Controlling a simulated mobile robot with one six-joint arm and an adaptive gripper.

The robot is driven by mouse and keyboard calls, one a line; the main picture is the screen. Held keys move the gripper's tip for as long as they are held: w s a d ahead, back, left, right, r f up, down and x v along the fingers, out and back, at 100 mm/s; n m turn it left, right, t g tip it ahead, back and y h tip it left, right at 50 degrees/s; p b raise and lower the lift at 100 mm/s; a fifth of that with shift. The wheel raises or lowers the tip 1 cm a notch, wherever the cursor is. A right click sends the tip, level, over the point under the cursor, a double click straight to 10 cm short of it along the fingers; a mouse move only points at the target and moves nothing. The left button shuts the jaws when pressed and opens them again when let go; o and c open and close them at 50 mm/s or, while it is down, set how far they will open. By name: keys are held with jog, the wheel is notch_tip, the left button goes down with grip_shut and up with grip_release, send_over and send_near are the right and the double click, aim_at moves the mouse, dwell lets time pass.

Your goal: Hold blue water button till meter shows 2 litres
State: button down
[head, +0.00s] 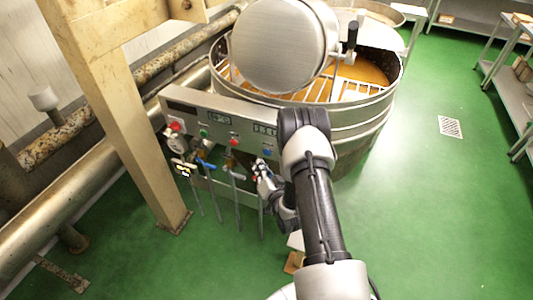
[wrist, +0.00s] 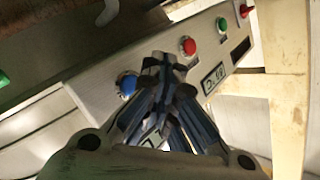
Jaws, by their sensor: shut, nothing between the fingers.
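The blue button (head: 267,153) is at the right end of the grey control panel's button row (head: 187,97), close to my arm. In the wrist view the blue button (wrist: 127,84) shows clear at the left, beside my fingers. My gripper (wrist: 163,62) is shut and empty. Its tips appear between the blue button and a red button (wrist: 188,46); I cannot tell whether they touch the panel. In the head view my gripper (head: 262,172) is just below the panel's right part. A digital meter (head: 265,129) sits above the blue button, partly hidden by my arm; its digits are too small to read surely.
A second display (head: 219,119) and green (head: 203,132) and red (head: 234,142) buttons are left along the panel. Pipes with a blue-handled valve (head: 205,164) hang below. The large kettle (head: 345,110) stands behind. A beige post (head: 125,110) is at left. Green floor is open at right.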

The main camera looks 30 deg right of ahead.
jog(key=shift+s+a, duration=0.85)
jog(key=shift+a, duration=0.25)
jog(key=w+r+n+g, duration=0.1)
jog(key=w+r+n, duration=0.1)
jog(key=w+r, duration=0.35)
jog(key=s+a+r+n+g, duration=0.2)
jog(key=s+a+r+g, duration=0.15)
jog(key=r, duration=0.55)
jog(key=s+a+r+n+g, duration=0.1)
jog(key=s+a+r+g, duration=0.2)
jog(key=r, duration=0.6)
jog(key=s+a+r+n+g, duration=0.1)
jog(key=s+a+r, duration=0.1)
jog(key=s, duration=0.8)
jog(key=s+a+r+n+g+y, duration=0.1)
jog(key=s+a+r, duration=0.2)
jog(key=s, duration=0.8)
jog(key=s+a+r+n+g+y, duration=0.1)
jog(key=s+a+r+g, duration=0.1)
jog(key=s, duration=0.8)
jog(key=shift+s+a+r+n, duration=0.15)
jog(key=shift+a+r+n, duration=0.3)
jog(key=shift+a, duration=0.3)
jog(key=shift+r, duration=0.1)
